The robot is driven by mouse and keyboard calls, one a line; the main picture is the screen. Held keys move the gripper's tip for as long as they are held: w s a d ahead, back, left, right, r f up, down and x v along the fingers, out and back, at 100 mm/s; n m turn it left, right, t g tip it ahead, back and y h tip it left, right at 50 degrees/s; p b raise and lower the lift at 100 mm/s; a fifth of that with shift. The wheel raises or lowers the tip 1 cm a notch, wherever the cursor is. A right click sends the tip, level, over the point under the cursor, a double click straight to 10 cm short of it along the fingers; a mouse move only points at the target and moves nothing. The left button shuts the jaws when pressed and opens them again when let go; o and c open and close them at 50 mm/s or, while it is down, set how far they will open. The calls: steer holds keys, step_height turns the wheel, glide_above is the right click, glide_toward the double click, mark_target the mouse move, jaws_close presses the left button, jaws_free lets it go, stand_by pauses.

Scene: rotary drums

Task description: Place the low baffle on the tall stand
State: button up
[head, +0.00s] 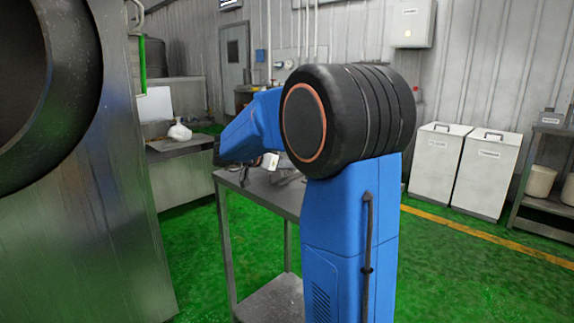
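A grey metal stand (258,192) with a flat top and a lower shelf stands in the middle of the head view, partly behind my blue and black arm. My arm's far end reaches over this stand. A small white part (270,161) and some grey shapes show there, too small and too covered to name. I cannot make out my gripper's fingers, or whether they hold anything. I cannot pick out the low baffle. I cannot tell whether this stand is the tall one.
A large metal machine (95,225) with a round dark opening fills the left side. A side counter (180,145) carries a white bag (179,130). Two white bins (438,160) and a shelf (548,205) stand at the right. Green floor (450,270) is clear at front right.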

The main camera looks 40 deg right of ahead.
steer(key=shift+o, duration=0.9)
